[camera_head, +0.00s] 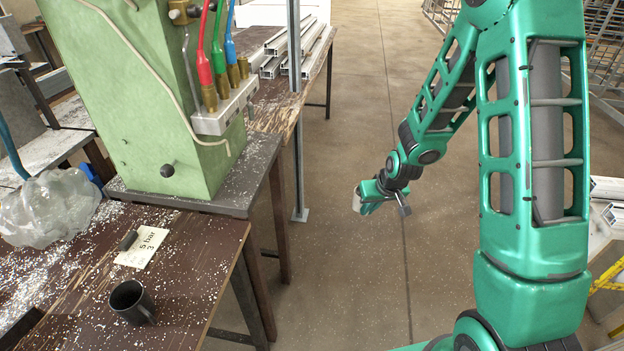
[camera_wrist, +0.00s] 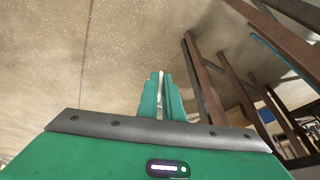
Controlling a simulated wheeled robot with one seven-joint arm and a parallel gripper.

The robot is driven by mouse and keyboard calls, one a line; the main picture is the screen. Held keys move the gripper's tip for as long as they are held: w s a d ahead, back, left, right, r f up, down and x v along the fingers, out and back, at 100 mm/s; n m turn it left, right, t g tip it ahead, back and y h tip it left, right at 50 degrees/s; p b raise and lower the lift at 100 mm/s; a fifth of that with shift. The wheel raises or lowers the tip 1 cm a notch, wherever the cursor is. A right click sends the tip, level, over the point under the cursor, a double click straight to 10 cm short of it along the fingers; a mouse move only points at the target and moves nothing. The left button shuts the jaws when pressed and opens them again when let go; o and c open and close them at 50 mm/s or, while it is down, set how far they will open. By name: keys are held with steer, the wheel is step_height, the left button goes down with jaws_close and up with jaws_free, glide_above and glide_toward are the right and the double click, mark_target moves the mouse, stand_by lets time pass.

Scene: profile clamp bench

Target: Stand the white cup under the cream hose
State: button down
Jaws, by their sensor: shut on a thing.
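My gripper (camera_head: 368,204) is out over the floor, right of the bench and well apart from it. It is shut on a small pale thing (camera_head: 357,200), seemingly the white cup, mostly hidden by the fingers. In the wrist view only a thin white sliver (camera_wrist: 161,84) shows between the fingers, so its tilt cannot be told. The cream hose (camera_head: 152,66) runs down the front of the green machine (camera_head: 115,92) and bends right below the grey block, its end hanging near the machine's lower right edge.
A black mug (camera_head: 131,302) and a card (camera_head: 143,247) lie on the chip-strewn bench (camera_head: 205,262), with a clear plastic bag (camera_head: 48,208) at left. Red, green and blue hoses (camera_head: 230,42) enter the grey block (camera_head: 224,112). A metal post (camera_head: 297,120) stands behind. Floor around my gripper is clear.

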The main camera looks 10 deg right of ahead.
steer(key=s+a+r+n+g+y, duration=0.1)
steer(key=s+a+r+n, duration=0.35)
steer(key=a+r, duration=0.6)
steer(key=s+a+r+n+y, duration=0.1)
steer(key=s+a+r+n, duration=0.35)
steer(key=a+r, duration=0.55)
steer(key=w+a+f, duration=0.1)
steer(key=w+a, duration=0.3)
steer(key=a, duration=0.8)
steer(key=shift+w+a+f+m, duration=0.15)
steer(key=shift+a+m, duration=0.1)
steer(key=shift+m, duration=0.05)
steer(key=shift+f, duration=0.25)
stand_by(1.2)
steer(key=c, duration=1.8)
jaws_free()
steer(key=shift+c, duration=0.2)
steer(key=shift+d, duration=0.1)
steer(key=s+d, duration=0.6)
steer(key=s, duration=0.1)
steer(key=shift+d, duration=0.3)
